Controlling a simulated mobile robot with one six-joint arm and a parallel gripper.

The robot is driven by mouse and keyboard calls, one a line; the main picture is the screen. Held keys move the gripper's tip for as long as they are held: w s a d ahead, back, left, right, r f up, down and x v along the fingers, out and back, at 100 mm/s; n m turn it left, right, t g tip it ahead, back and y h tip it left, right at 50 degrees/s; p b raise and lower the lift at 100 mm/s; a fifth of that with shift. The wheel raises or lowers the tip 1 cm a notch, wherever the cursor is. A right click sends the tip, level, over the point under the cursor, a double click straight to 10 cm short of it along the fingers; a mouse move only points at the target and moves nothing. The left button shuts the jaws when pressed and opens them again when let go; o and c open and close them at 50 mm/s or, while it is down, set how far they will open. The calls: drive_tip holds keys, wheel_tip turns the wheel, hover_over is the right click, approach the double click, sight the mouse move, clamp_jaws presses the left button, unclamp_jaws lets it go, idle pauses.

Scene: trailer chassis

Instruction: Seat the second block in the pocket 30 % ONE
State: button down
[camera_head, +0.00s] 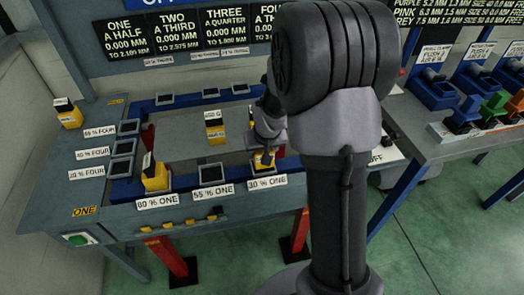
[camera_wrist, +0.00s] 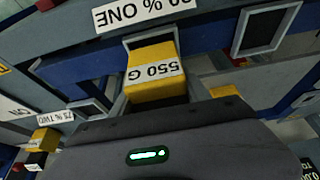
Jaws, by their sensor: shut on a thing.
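A yellow block with a white 550 G label (camera_wrist: 152,76) is between the fingers of my gripper (camera_wrist: 158,98), which is shut on it. In the head view the block (camera_head: 263,161) is at the 30 % ONE pocket (camera_head: 267,173), on the front rail. The wrist view shows the pocket's rim around the block's far end, with the % ONE label (camera_wrist: 140,10) just beyond. I cannot tell how deep the block sits. My gripper (camera_head: 264,148) comes down from above and hides part of the block. Another yellow block (camera_head: 155,178) stands at the 80 % ONE pocket.
The 55 % ONE pocket (camera_head: 210,180) is empty. A labelled yellow block (camera_head: 214,129) stands on the grey middle plate. Another yellow block (camera_head: 68,114) is at the back left. A bench with coloured clamps (camera_head: 464,115) is at the right. My arm hides much of the table's right side.

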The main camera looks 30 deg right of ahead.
drive_tip(key=shift+f+b, duration=0.85)
drive_tip(key=shift+b, duration=0.15)
idle(0.3)
drive_tip(key=shift+c, duration=2.2)
unclamp_jaws()
drive_tip(key=p+v, duration=0.6)
drive_tip(key=v, duration=1.1)
drive_tip(key=shift+s+r+p, duration=0.2)
drive_tip(key=shift+p, duration=0.1)
drive_tip(key=shift+a, duration=0.1)
